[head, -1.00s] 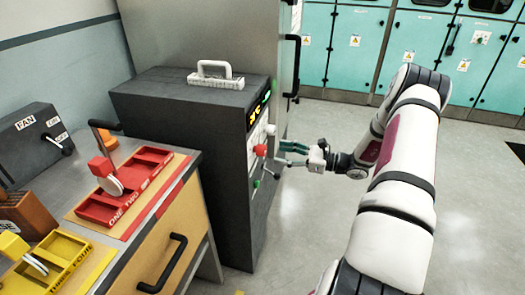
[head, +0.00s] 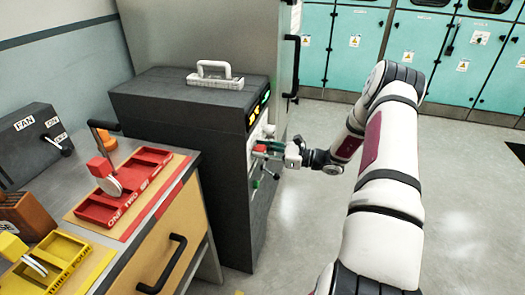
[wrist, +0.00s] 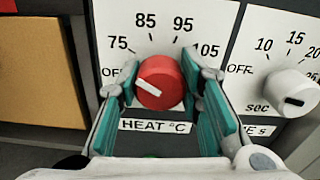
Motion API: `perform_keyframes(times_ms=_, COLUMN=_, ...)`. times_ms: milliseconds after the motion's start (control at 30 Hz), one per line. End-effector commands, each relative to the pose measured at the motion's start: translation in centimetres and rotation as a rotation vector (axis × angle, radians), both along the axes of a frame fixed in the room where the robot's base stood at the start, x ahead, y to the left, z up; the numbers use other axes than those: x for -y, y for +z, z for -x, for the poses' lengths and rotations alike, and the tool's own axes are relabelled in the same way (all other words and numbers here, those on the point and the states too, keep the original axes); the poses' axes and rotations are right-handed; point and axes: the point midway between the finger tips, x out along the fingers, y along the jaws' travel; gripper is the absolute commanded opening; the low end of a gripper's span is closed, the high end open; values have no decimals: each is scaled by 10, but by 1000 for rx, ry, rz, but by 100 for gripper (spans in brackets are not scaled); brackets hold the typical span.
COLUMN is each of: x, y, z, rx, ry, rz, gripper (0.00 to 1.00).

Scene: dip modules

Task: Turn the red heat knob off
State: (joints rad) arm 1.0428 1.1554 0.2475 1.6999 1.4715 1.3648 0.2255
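The red heat knob (wrist: 160,75) is on a white dial plate marked 75, 85, 95, 105 and OFF, above the label HEAT °C. Its white pointer mark (wrist: 148,87) lies on the knob's left side, with its outer end toward the partly hidden OFF label; I cannot tell if it lines up exactly. My gripper (wrist: 163,88) has its teal fingers on either side of the knob, with small gaps showing, so it is open around it. In the head view my gripper (head: 267,148) is at the front panel of the dark machine (head: 195,120), and the red knob (head: 258,149) is partly hidden.
A white timer knob (wrist: 290,92) marked in seconds is right of the heat knob. A green knob (head: 255,183) is lower on the panel. Left of the machine, a counter holds a red tray (head: 130,190) and a yellow tray (head: 62,265).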

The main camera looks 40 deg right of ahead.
Motion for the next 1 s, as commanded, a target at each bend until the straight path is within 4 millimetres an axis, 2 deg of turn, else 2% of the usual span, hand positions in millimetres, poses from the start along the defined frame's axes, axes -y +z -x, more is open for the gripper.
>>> perform_keyframes(times_ms=67, x=0, y=0, z=0, rx=0, ry=0, rz=0, gripper=5)
perform_keyframes(times_ms=467, x=0, y=0, z=0, rx=40, ry=0, rz=51, gripper=5)
perform_keyframes(times_ms=1000, x=-1, y=-1, z=1, rx=288, ry=-1, rz=369, gripper=5)
